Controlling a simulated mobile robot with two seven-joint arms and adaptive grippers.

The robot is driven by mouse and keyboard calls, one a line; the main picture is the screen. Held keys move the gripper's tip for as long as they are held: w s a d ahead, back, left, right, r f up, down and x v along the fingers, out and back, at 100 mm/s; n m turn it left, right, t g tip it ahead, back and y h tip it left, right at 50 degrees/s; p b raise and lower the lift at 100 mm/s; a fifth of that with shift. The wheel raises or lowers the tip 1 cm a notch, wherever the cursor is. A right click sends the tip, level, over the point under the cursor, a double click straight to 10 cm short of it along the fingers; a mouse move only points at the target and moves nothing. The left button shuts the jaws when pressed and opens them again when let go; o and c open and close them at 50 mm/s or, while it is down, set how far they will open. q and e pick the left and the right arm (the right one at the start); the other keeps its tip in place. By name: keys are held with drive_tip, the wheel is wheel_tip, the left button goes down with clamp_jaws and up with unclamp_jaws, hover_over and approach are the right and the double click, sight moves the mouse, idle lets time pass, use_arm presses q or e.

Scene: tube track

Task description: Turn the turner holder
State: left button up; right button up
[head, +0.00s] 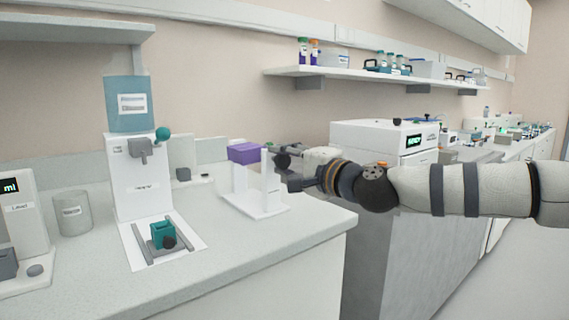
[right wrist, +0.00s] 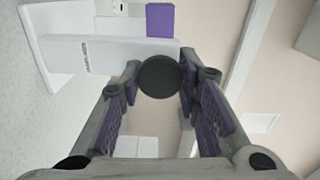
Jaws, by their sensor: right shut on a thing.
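The turner is a white stand (head: 266,197) on the counter, with two uprights and a purple holder (head: 243,153) between them at the top. The holder looks about level. In the right wrist view the purple holder (right wrist: 160,20) shows partly behind the white upright (right wrist: 110,54). My right gripper (head: 280,170) reaches in from the right at the stand's right side. It is shut on the round black knob (right wrist: 159,77), which sits between its fingertips. My left gripper is not in view.
To the left stand a white dispenser with a blue tank (head: 130,103) and a teal block (head: 162,234) on its base, a clear beaker (head: 73,212) and a device with a display (head: 22,225). The counter's front edge is close. A white instrument (head: 385,140) stands behind my right arm.

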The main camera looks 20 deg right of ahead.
drive_tip(key=shift+a+f+m+b, duration=0.15)
drive_tip(key=shift+m+b, duration=0.35)
drive_tip(key=shift+m, duration=1.05)
drive_tip(key=shift+d+f+m+b, duration=0.1)
drive_tip(key=shift+m+b, duration=0.35)
drive_tip(key=shift+m, duration=1.1)
drive_tip(key=shift+a+m+b, duration=0.1)
drive_tip(key=shift+m+b, duration=0.65)
drive_tip(key=shift+m, duration=1.35)
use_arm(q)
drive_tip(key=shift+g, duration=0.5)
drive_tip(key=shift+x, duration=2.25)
use_arm(e)
drive_tip(key=shift+m, duration=0.7)
use_arm(q)
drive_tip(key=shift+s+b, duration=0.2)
drive_tip(key=shift+b, duration=0.2)
use_arm(e)
drive_tip(key=shift+r+m, duration=0.1)
drive_tip(key=shift+m, duration=0.4)
drive_tip(key=o, duration=1.2)
drive_tip(key=shift+c, duration=0.2)
drive_tip(key=v, duration=1.2)
